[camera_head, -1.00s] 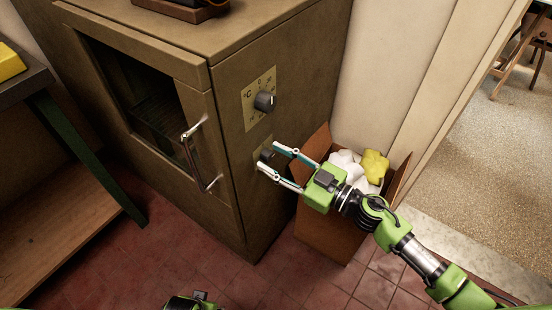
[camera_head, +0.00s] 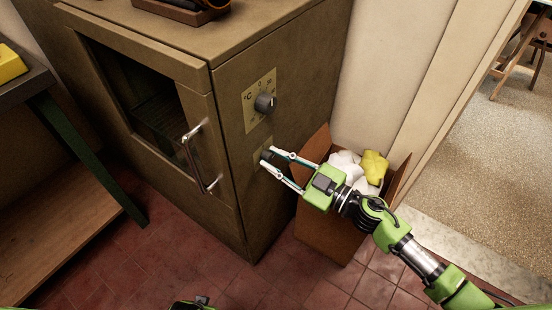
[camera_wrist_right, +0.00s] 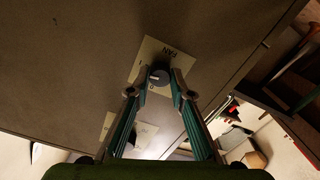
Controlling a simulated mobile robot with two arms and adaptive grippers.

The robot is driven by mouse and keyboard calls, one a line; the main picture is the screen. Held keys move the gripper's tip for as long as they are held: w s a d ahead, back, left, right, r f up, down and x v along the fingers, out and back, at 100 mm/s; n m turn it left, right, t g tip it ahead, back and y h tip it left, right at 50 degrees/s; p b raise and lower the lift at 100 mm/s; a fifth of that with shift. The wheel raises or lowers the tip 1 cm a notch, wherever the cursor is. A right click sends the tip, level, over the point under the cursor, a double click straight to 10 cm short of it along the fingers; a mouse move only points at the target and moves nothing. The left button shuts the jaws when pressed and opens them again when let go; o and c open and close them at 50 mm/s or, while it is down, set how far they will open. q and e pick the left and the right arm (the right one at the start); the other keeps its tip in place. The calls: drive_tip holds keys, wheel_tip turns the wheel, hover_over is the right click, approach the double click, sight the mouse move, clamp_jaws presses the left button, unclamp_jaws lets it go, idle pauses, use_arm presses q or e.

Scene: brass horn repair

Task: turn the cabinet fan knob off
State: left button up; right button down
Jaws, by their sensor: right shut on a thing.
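The fan knob (camera_wrist_right: 160,79) is a small dark round knob on a pale plate marked FAN (camera_wrist_right: 169,52) on the brown cabinet's side. In the right wrist view a light line on the knob points left; the small marks around it are hard to read. My right gripper (camera_wrist_right: 159,74) has its two fingertips closed on either side of the knob, touching it. In the head view my right gripper (camera_head: 268,157) reaches the lower plate from the right, mostly hiding the knob. My left gripper's fingers are not visible.
A second dark knob (camera_head: 265,103) with a °C scale sits above on the cabinet (camera_head: 228,190). A door handle (camera_head: 196,160) sticks out at the front. An open cardboard box (camera_head: 325,236) with white and yellow waste stands close below my right arm.

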drive_tip(key=n, duration=0.3)
drive_tip(key=shift+n+p, duration=0.3)
drive_tip(key=n, duration=0.3)
drive_tip(key=shift+n, duration=0.3)
drive_tip(key=n, duration=0.3)
drive_tip(key=shift+f+n, duration=0.1)
drive_tip(key=shift+n, duration=0.3)
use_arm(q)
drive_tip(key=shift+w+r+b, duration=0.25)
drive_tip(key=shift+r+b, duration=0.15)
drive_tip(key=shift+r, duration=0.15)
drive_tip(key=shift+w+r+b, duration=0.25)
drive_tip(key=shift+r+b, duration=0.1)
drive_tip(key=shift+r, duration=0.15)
use_arm(e)
drive_tip(key=shift+n, duration=2.6)
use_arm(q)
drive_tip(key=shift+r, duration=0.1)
use_arm(e)
drive_tip(key=c, duration=1.8)
unclamp_jaws()
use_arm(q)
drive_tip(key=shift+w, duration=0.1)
